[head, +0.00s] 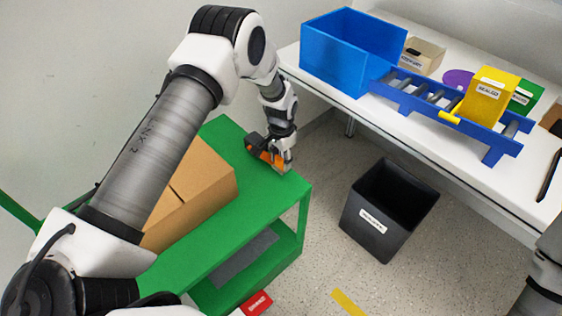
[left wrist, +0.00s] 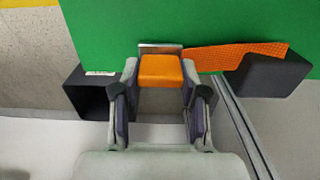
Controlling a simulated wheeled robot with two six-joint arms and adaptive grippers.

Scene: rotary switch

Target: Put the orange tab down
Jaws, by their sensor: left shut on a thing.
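The orange tab (left wrist: 160,70) is between the fingers of my left gripper (left wrist: 162,100) in the left wrist view. That gripper is shut on it. In the head view my left gripper (head: 278,160) points down at the far right corner of the green cart (head: 268,205), with orange showing at its fingers. I cannot tell whether the tab touches the cart top. An orange textured strip (left wrist: 235,55) and a dark grey block (left wrist: 270,75) are right beside the tab in the left wrist view. My right gripper is out of view.
A cardboard box (head: 200,185) stands on the cart to the left. A labelled black bin (head: 385,215) stands on the floor to the right. The white table (head: 400,120) bears a blue bin (head: 345,55), a blue roller rack (head: 425,108) and a yellow box (head: 487,97).

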